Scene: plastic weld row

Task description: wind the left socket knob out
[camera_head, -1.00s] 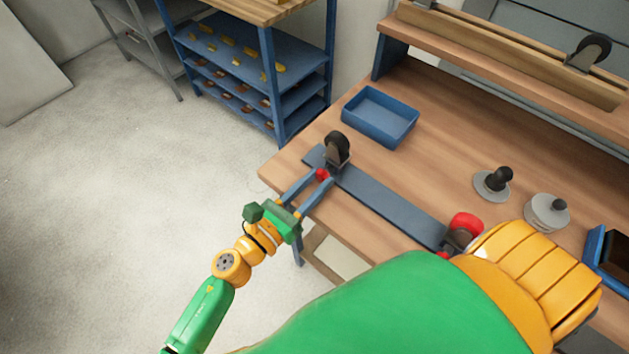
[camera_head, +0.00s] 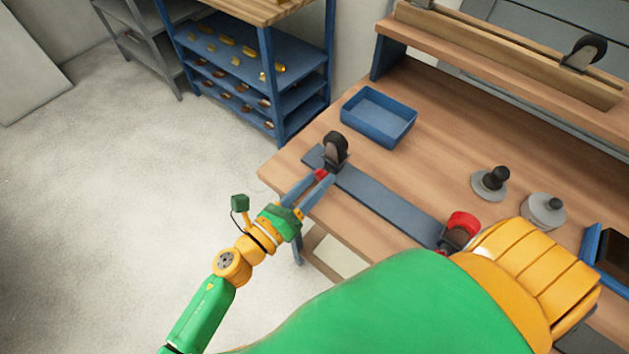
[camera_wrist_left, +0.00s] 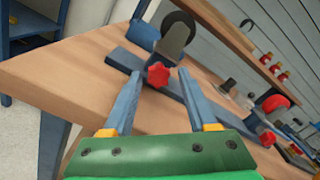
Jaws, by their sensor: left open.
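The left socket knob (camera_head: 320,173) is a small red star-shaped knob on the front of the left socket, which holds a black wheel (camera_head: 335,147). In the left wrist view the knob (camera_wrist_left: 158,74) lies just beyond and between the fingertips. My left gripper (camera_head: 325,178) is open, with one finger on either side of the knob; whether they touch it I cannot tell. The blue-grey rail (camera_head: 390,207) carries this socket and a second one with a red wheel (camera_head: 463,222). The second socket's red knob (camera_wrist_left: 267,138) shows in the left wrist view. My right gripper is not in view.
A blue tray (camera_head: 378,117) stands behind the rail on the wooden bench (camera_head: 440,130). A black-knobbed piece (camera_head: 491,182) and a grey round piece (camera_head: 544,210) stand to the right. A blue shelf (camera_head: 250,60) is at the back left.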

